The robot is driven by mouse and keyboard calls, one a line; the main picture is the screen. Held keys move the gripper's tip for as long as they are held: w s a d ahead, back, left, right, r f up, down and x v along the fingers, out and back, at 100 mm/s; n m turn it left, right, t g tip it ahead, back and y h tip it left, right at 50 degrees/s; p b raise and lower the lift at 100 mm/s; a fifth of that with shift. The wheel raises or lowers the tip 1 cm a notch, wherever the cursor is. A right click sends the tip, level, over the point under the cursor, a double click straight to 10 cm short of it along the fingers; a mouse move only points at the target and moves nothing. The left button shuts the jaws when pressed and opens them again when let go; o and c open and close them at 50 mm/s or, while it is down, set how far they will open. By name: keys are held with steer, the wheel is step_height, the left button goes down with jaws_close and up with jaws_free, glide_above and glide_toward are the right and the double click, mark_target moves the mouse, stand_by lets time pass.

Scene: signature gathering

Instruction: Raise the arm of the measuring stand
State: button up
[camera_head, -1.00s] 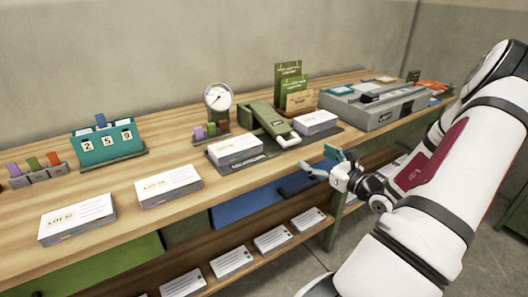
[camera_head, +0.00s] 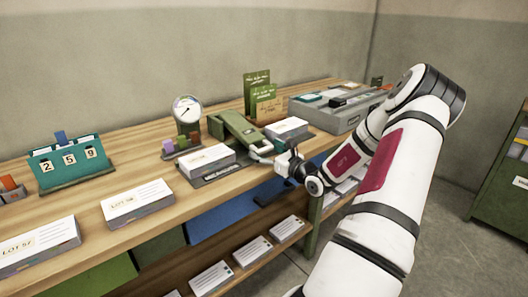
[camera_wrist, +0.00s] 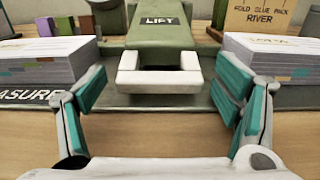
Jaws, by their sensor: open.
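The measuring stand's green arm (camera_head: 236,128) lies low over a dark base mat, between two stacks of paper. In the wrist view the arm (camera_wrist: 160,34) bears a LIFT label and ends in a white U-shaped handle (camera_wrist: 158,77). My gripper (camera_head: 275,150) is at the stand's front. In the wrist view my gripper (camera_wrist: 162,95) is open, with teal finger pads to the left and right of the handle, apart from it. Nothing is between the pads except the view of the handle ahead. The round dial gauge (camera_head: 187,110) stands behind the left stack.
A left stack (camera_head: 207,160) and right stack (camera_head: 286,128) flank the arm closely; both show in the wrist view. A grey machine (camera_head: 340,112) stands to the right. Lot stacks (camera_head: 138,203) and a teal number holder (camera_head: 66,163) stand left. Bare wood lies in front.

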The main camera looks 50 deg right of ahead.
steer(key=shift+w+d, duration=0.1)
steer(key=shift+w, duration=0.3)
